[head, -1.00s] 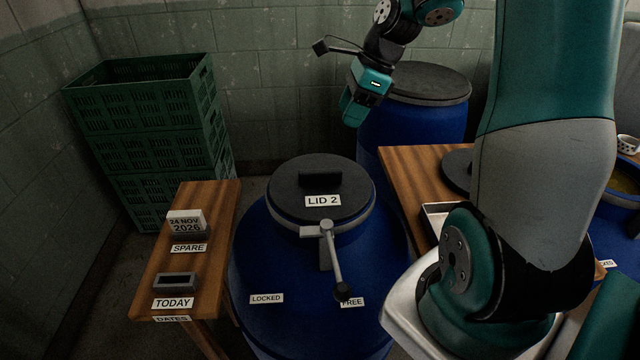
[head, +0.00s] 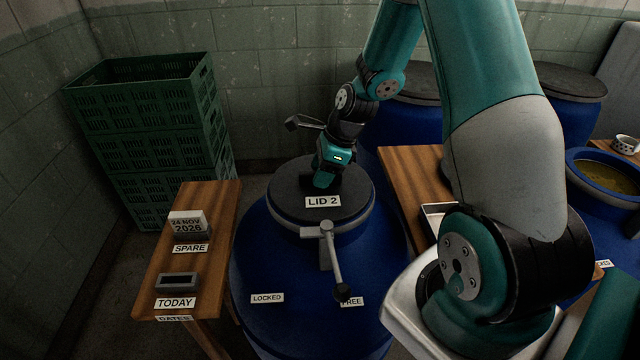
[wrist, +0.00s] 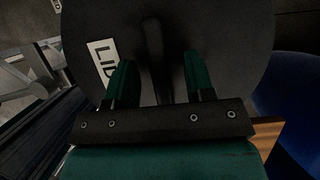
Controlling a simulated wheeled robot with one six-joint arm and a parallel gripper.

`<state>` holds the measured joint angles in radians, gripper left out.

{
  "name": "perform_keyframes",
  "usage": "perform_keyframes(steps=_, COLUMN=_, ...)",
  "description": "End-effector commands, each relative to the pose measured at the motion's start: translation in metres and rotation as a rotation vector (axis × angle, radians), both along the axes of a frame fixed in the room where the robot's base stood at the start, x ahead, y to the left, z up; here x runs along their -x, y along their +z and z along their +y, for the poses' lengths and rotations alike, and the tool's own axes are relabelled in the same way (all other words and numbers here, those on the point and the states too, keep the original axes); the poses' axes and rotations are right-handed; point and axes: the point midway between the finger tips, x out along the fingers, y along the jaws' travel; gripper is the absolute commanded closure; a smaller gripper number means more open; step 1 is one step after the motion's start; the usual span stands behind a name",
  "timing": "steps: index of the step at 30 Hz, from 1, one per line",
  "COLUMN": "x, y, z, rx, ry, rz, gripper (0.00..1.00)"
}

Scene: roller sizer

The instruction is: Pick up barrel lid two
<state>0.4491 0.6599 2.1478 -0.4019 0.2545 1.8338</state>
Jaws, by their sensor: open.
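Barrel lid two (head: 290,204) is a dark round lid with a white LID 2 label, lying flat on the blue barrel (head: 265,265) in the head view. In the wrist view the lid (wrist: 225,50) fills the upper part. My gripper (head: 323,182) is over the middle of the lid. In the wrist view my gripper (wrist: 160,85) is open, and the lid's dark handle (wrist: 154,50) shows between its two green fingers. Whether the fingers touch the handle cannot be told. In the head view the gripper hides the handle. The barrel's lever (head: 333,262) points toward the FREE label.
A wooden stand (head: 217,215) at left holds a date block (head: 188,223) and a small empty holder (head: 177,281). Green crates (head: 145,140) are stacked behind it. A wooden table (head: 410,165) is to the right. An open barrel (head: 600,180) stands far right.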

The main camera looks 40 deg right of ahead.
Motion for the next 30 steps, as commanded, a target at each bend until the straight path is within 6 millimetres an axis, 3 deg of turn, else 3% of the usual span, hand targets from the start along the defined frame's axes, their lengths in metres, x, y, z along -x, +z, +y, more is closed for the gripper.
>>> perform_keyframes(steps=20, x=-0.001, y=-0.0081, z=0.0013, rx=0.0, ry=0.0, rz=0.0, gripper=0.51)
perform_keyframes(steps=27, x=-0.001, y=-0.0082, z=0.0012, rx=0.001, ry=0.0, rz=-0.001, gripper=1.0)
perform_keyframes(steps=30, x=-0.0013, y=-0.0077, z=0.0012, rx=0.001, ry=-0.001, rz=-0.002, gripper=1.0)
